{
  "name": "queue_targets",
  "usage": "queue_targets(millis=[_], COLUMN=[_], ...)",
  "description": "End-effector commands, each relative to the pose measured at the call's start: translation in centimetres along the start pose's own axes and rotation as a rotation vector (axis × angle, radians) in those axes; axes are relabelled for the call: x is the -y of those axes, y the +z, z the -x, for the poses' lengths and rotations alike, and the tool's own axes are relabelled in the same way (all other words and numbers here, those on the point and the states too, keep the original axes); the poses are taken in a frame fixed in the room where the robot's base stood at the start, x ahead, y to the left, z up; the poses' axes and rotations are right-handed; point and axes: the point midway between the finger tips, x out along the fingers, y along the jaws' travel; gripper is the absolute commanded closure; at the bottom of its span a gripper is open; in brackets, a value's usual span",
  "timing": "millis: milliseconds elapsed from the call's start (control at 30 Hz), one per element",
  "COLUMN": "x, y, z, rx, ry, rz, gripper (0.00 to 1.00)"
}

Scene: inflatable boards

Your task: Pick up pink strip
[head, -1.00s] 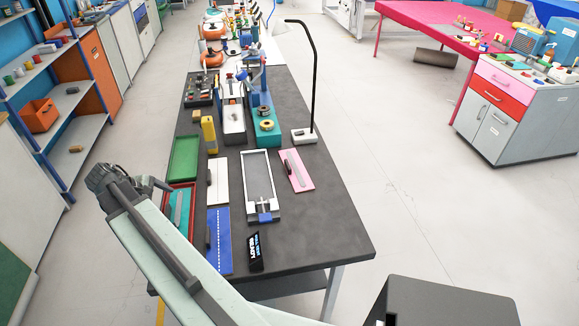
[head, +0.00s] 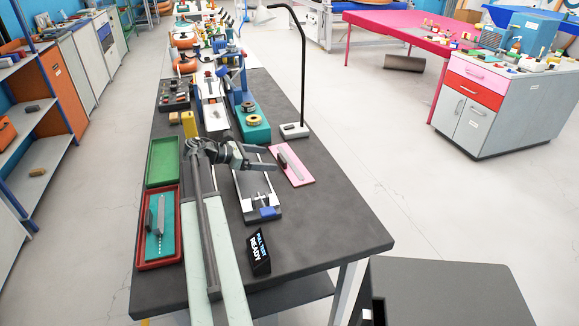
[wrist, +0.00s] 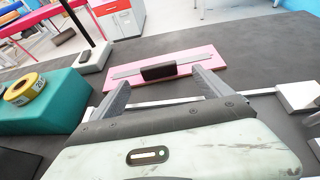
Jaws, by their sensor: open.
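The pink strip (head: 303,170) lies flat on the dark bench near its right edge, with a thin grey bar and a dark block on top. It also shows in the wrist view (wrist: 160,89), ahead of my gripper (wrist: 161,77). In the head view my gripper (head: 275,159) is open, its two fingers pointing right toward the dark block (head: 283,160). In the wrist view the dark block (wrist: 160,72) shows between the fingertips, a little beyond them. Nothing is held. Whether the fingers are level with the block cannot be told.
A white-framed fixture (head: 246,206) with a blue end block stands below my gripper. A teal block with yellow rolls (head: 256,130) and a lamp base (head: 294,131) stand behind. A small display (head: 258,252) stands in front. Bare bench (head: 335,220) lies to the front right.

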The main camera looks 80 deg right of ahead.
Motion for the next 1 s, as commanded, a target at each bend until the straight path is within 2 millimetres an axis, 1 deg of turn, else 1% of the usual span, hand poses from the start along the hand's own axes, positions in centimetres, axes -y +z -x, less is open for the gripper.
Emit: queue_targets(millis=[133, 300, 367, 533, 567, 600, 667, 700, 767, 800, 1000], x=[-0.1, -0.2, -0.2, -0.2, -0.2, -0.2, -0.2, -0.2, -0.2, -0.2, -0.2], y=[0.0, 0.1, 0.2, 0.3, 0.4, 0.4, 0.4, 0.4, 0.4, 0.4, 0.4], z=[-1.8, -4.9, -5.4, -5.4, -5.4, -5.4, -5.4, -5.4, -5.4, -5.4, -5.4], rx=[0.0, -0.001, -0.001, -0.001, -0.001, -0.001, -0.001, -0.001, -0.001, -0.001, 0.0], ry=[-0.003, -0.005, -0.005, -0.003, -0.004, -0.004, -0.004, -0.004, -0.004, -0.004, -0.005], rz=[-0.002, -0.003, -0.003, -0.002, -0.002, -0.002, -0.002, -0.002, -0.002, -0.002, -0.003], gripper=[0.11, 0.11, 0.11, 0.11, 0.14, 0.25, 0.42, 0.53, 0.69, 0.79, 0.8])
